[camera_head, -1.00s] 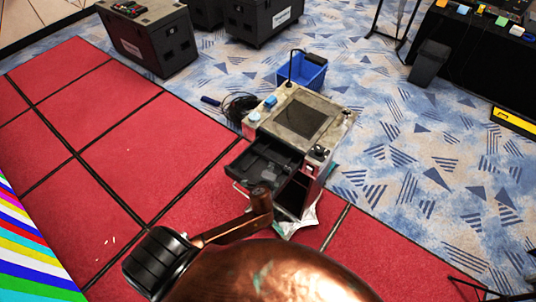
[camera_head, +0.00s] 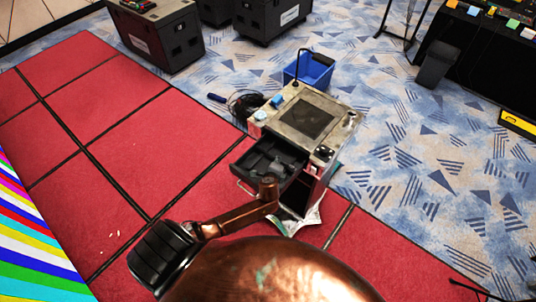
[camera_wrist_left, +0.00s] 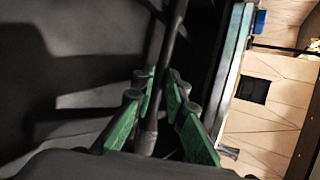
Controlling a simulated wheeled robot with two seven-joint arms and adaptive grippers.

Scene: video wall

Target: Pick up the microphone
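A dark, thin rod with a greyer thick lower end (camera_wrist_left: 148,132), which may be the microphone, runs between the green-padded fingers of my left gripper (camera_wrist_left: 160,88) in the left wrist view. Dark gaps show beside the rod, so the fingers look open around it. In the head view my copper-coloured arm reaches over the open black drawer (camera_head: 249,164) of a small cabinet; the gripper itself is hidden there. Greyish items lie in the drawer, too small to name. My right gripper is not in view.
The cabinet top (camera_head: 303,112) carries a dark panel and small blue items. A blue bin (camera_head: 312,70) stands behind it. Black cases (camera_head: 157,36) stand at the back left, a dark bin (camera_head: 435,64) at the right.

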